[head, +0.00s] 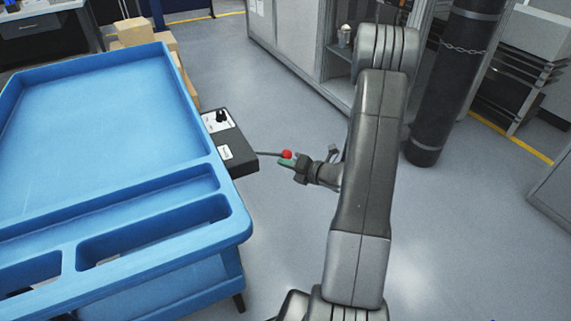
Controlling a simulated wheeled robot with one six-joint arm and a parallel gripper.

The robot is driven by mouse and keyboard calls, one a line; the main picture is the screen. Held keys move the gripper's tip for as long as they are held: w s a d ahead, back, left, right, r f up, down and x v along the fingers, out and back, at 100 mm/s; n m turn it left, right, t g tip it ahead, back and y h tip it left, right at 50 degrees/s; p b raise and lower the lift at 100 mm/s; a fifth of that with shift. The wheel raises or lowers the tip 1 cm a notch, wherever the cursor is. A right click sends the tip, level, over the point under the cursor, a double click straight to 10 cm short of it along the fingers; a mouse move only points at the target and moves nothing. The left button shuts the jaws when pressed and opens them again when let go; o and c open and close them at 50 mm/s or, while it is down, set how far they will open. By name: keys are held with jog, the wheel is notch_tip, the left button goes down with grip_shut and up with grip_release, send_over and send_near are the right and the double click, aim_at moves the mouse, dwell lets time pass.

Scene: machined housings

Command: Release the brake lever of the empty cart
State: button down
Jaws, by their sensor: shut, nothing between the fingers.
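The empty cart is blue, with a bare top tray (95,115) and a front ledge with pockets, and fills the left of the head view. A dark box (228,140) with white labels is fixed to its right side. The brake lever (268,154) is a thin rod that sticks out to the right from this box and ends in a red knob (287,154). My gripper (284,162) is shut with nothing held.
Cardboard boxes (145,38) stand behind the cart. A dark cylinder with a chain (450,90) stands at the right by a grey cabinet (290,45). A shelf rack (518,70) is at the far right. The grey floor (285,235) right of the cart is clear.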

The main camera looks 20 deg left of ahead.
jog(key=shift+r, duration=0.2)
jog(key=shift+w+d+r+n+t+h+p, duration=0.15)
jog(key=shift+w+r+n+h+p, duration=0.05)
jog(key=shift+r+n+p, duration=0.2)
jog(key=shift+w+d+r+n+t+h+p, duration=0.15)
jog(key=shift+w+r+n+h+p, duration=0.1)
jog(key=shift+r, duration=0.25)
notch_tip(320, 180, up, 9)
jog(key=n+t+h+p, duration=0.1)
jog(key=n+t+h, duration=0.1)
jog(key=n+h, duration=0.1)
jog(key=shift+r+n+t, duration=0.2)
jog(key=shift+n+t, duration=0.2)
jog(key=shift+n, duration=0.45)
jog(key=shift+s, duration=0.1)
